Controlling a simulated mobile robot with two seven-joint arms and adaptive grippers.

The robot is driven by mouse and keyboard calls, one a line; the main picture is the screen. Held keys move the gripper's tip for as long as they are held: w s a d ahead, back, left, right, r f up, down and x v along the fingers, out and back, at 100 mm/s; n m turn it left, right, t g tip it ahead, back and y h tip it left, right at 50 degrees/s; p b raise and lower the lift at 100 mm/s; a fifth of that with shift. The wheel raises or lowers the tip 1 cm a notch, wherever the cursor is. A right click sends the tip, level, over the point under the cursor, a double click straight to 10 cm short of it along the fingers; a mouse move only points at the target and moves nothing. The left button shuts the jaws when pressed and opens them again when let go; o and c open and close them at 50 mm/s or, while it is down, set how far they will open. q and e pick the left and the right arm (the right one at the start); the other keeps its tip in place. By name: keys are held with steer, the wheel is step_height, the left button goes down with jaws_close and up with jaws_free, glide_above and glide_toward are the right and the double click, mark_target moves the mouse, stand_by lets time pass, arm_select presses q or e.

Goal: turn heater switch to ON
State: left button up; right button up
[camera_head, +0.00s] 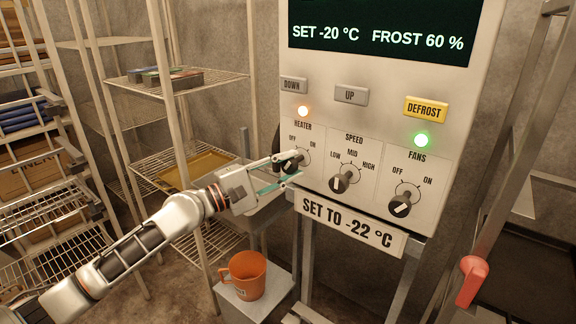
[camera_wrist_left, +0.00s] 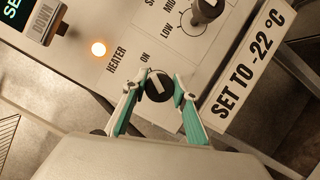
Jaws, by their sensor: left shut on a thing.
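The heater switch is a black round knob (camera_head: 292,164) with a white pointer mark, on the left of the control panel's lower row. It also shows in the left wrist view (camera_wrist_left: 158,88), under the HEATER and ON labels. My left gripper (camera_head: 287,168) is at the knob, with one teal-and-white finger on each side of it, shut on it. The OFF label shows in the head view but not in the wrist view. I cannot tell exactly which label the pointer faces. An orange lamp (camera_head: 303,111) above HEATER is lit. My right gripper is not in view.
The speed knob (camera_head: 343,180) and fans knob (camera_head: 402,206) sit to the right, with a green lamp (camera_head: 421,139) lit. A "SET TO -22 °C" sign (camera_head: 349,225) hangs below. An orange mug (camera_head: 246,275) stands under my arm. Wire shelves (camera_head: 180,82) stand at left.

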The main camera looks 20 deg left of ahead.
arm_select(q)
steer(key=shift+m, duration=0.5)
steer(key=o, duration=1.1)
steer(key=shift+d, duration=0.1)
steer(key=shift+s, duration=0.1)
steer(key=v, duration=1.2)
steer(key=shift+r, duration=0.15)
